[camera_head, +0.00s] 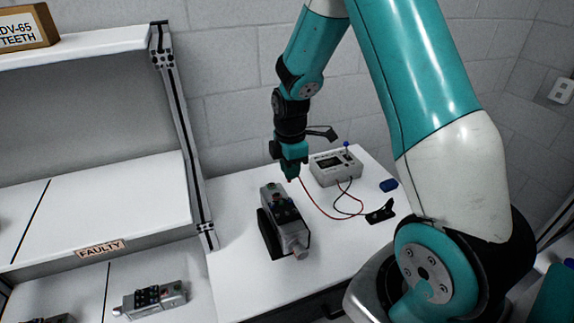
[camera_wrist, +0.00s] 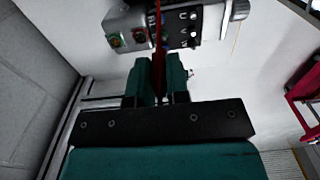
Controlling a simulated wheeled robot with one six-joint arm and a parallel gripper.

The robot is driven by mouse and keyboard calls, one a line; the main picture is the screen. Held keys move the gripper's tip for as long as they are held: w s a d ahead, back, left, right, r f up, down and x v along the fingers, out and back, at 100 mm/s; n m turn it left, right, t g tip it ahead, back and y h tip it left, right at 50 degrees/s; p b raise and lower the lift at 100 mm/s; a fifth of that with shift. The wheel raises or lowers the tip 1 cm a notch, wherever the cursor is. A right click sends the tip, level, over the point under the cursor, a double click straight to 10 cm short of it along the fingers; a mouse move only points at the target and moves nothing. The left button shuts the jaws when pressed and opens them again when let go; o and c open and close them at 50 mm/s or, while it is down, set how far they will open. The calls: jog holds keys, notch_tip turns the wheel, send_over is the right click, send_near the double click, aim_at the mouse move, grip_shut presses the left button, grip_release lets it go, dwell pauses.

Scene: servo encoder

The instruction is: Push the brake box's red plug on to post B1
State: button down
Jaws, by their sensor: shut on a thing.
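The brake box (camera_head: 337,167) is a pale grey box at the back of the white table, with a red and a black lead. My gripper (camera_head: 290,177) is shut on the red plug, above the far end of the grey motor unit (camera_head: 290,226). In the wrist view the red plug (camera_wrist: 158,45) stands between the fingers (camera_wrist: 160,75), its tip against or in front of the unit's face. The unit also shows in the wrist view (camera_wrist: 215,20), with several coloured and white-topped posts.
The red lead (camera_head: 318,205) loops across the table to my gripper. A black clip (camera_head: 380,212) and a blue object (camera_head: 389,185) lie to the right. A shelf marked FAULTY (camera_head: 101,248) stands left, with another unit (camera_head: 152,299) below. The table's front left is clear.

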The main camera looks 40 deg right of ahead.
aim_at(290, 198)
jog(key=shift+f+b, duration=2.45)
jog(key=shift+f, duration=0.9)
jog(key=shift+s+d+f, duration=0.1)
jog(key=shift+f, duration=0.05)
jog(key=c, duration=1)
grip_release()
notch_tip(290, 198, up, 7)
jog(key=p, duration=0.5)
jog(key=shift+p, duration=0.35)
